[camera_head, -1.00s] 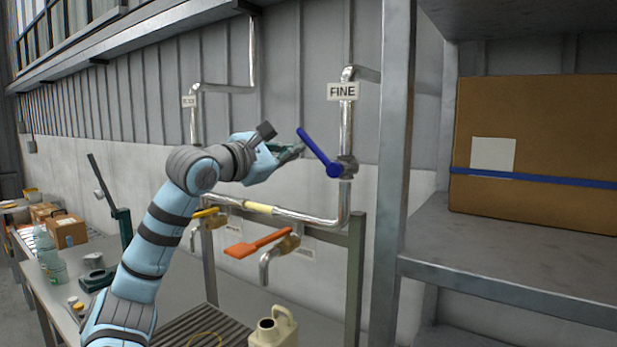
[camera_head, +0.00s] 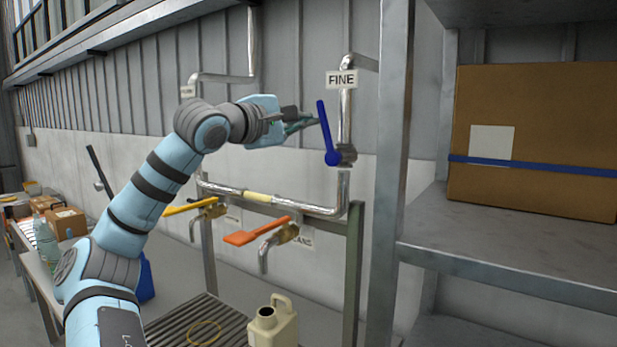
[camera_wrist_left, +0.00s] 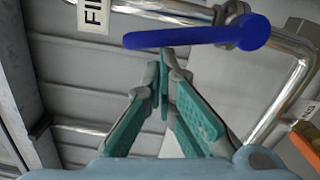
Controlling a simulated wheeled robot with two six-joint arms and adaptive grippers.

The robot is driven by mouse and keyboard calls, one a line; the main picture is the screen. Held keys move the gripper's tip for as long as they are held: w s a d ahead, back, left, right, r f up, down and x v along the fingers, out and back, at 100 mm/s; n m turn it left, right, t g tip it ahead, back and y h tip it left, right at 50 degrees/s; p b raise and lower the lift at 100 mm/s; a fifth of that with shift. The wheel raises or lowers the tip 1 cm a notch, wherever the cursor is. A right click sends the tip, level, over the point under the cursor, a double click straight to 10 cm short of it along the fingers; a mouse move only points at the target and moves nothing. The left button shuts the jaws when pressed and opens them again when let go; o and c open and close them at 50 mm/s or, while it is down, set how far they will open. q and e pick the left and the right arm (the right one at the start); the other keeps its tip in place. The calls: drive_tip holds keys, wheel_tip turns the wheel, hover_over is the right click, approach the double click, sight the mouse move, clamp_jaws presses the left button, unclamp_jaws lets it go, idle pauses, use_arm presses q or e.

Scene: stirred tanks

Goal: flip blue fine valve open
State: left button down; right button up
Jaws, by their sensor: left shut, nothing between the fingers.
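The blue fine valve handle (camera_head: 325,126) sits on the metal pipe (camera_head: 345,110) under the FINE sign (camera_head: 341,79). It points nearly straight up, tilted slightly left. In the left wrist view the blue handle (camera_wrist_left: 195,36) lies across the top, just beyond the fingertips. My left gripper (camera_head: 315,120) is shut and empty, with its tips immediately left of the handle. In the left wrist view its teal fingers (camera_wrist_left: 167,56) meet close to the handle; I cannot tell whether they touch it. My right gripper is not in view.
Below are an orange valve handle (camera_head: 254,232) and a yellow one (camera_head: 190,206) on the lower pipes. A cream jug (camera_head: 273,327) stands underneath. A metal shelf post (camera_head: 390,180) rises close to the right of the valve, with a cardboard box (camera_head: 535,110) on the shelf.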

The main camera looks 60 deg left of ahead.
use_arm(q)
drive_tip(key=shift+w+d+r+m+p, duration=0.25)
drive_tip(key=shift+d+m, duration=0.2)
drive_tip(key=shift+m, duration=0.25)
drive_tip(key=shift+w+d+r+m+p, duration=0.1)
drive_tip(key=shift+d+r+m, duration=0.25)
drive_tip(key=shift+m, duration=0.35)
drive_tip(key=shift+d, duration=0.15)
drive_tip(key=s+b, duration=0.4)
drive_tip(key=s, duration=0.7)
drive_tip(key=shift+s, duration=0.3)
drive_tip(key=shift+f, duration=0.15)
